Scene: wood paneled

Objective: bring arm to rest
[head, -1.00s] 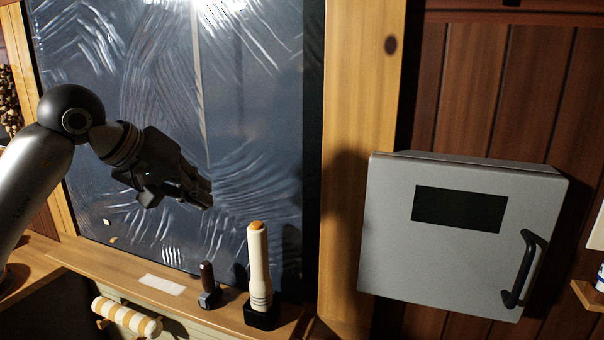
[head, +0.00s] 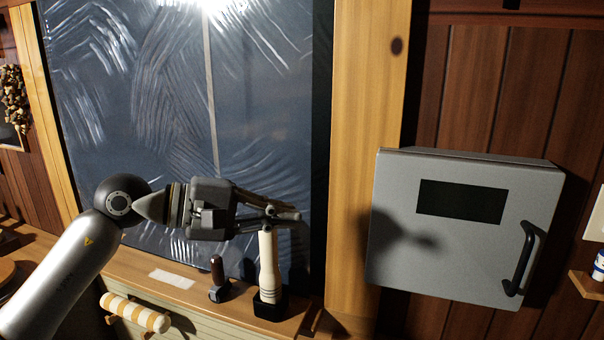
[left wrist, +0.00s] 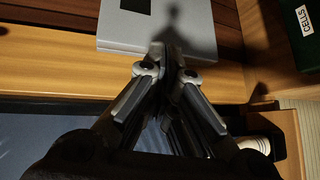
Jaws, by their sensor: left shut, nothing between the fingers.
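My left gripper (head: 290,215) is shut and empty in the head view. Its fingers point right, in front of the dark window pane, and overlap the top of a pale upright cylinder in the picture. I cannot tell whether they touch it. In the left wrist view my left gripper (left wrist: 172,55) shows both fingers brought together, with a grey box beyond the tips. My right gripper is not in view.
The pale cylinder (head: 268,270) stands in a black base on the wooden ledge, beside a small dark-handled tool (head: 218,280). A striped roll (head: 135,312) hangs below. A grey wall box (head: 460,245) with a black handle is at right. A green box (left wrist: 303,30) shows top right.

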